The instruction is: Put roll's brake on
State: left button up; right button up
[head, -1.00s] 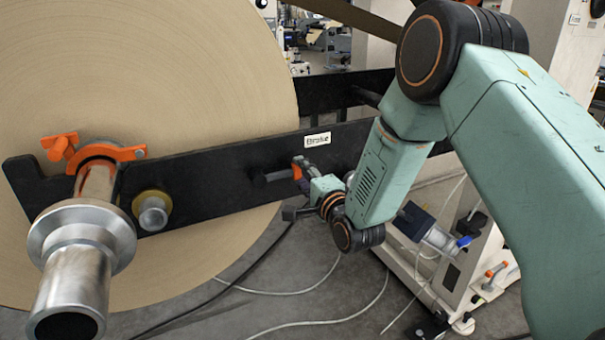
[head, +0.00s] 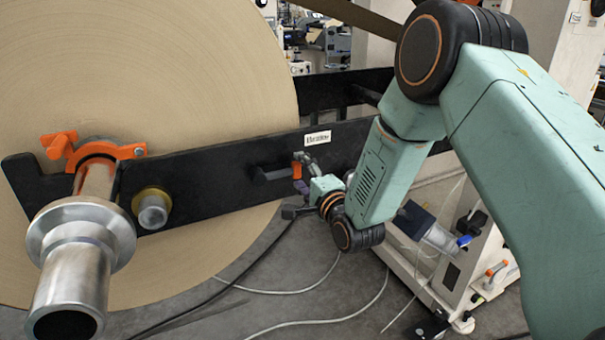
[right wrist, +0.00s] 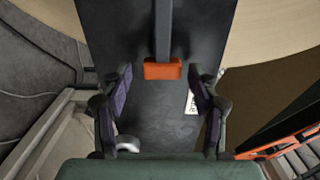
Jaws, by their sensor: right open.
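The brake lever (head: 270,174) is a dark handle with an orange end (head: 297,170), on the black side arm of the roll stand below a small white label (head: 317,140). In the right wrist view the orange end (right wrist: 163,70) lies between the two fingers, with space on both sides. My right gripper (head: 300,188) is open around the lever end, and its purple-padded fingers (right wrist: 161,82) are not touching it. The big kraft roll (head: 130,90) sits behind the side arm. My left gripper is not in view.
An orange clamp (head: 95,150) sits over the metal shaft (head: 75,270) at the left. A yellow-ringed metal knob (head: 152,211) sticks out from the black side arm (head: 215,170). Cables (head: 300,290) lie on the floor. A pale machine frame (head: 425,290) stands at the lower right.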

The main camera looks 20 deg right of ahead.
jog(key=s, duration=1.2)
jog(key=shift+d, duration=0.25)
jog(key=s+a+f+n+g, duration=0.2)
jog(key=s+f+n+g, duration=0.35)
jog(key=f, duration=0.35)
jog(key=s+a+f+n+g, duration=0.1)
jog(key=s+f+n+g, duration=0.4)
jog(key=f, duration=0.4)
jog(key=s+a+f+n+g, duration=0.1)
jog(key=s+f+n+g, duration=0.2)
jog(key=s, duration=0.9)
jog(key=s+a+f+n+g, duration=0.1)
jog(key=s+f+n+g, duration=0.3)
jog(key=s+f, duration=0.4)
jog(key=s, duration=0.4)
jog(key=shift+f+h, duration=0.25)
jog(key=shift+h, duration=0.05)
jog(key=shift+g, duration=0.25)
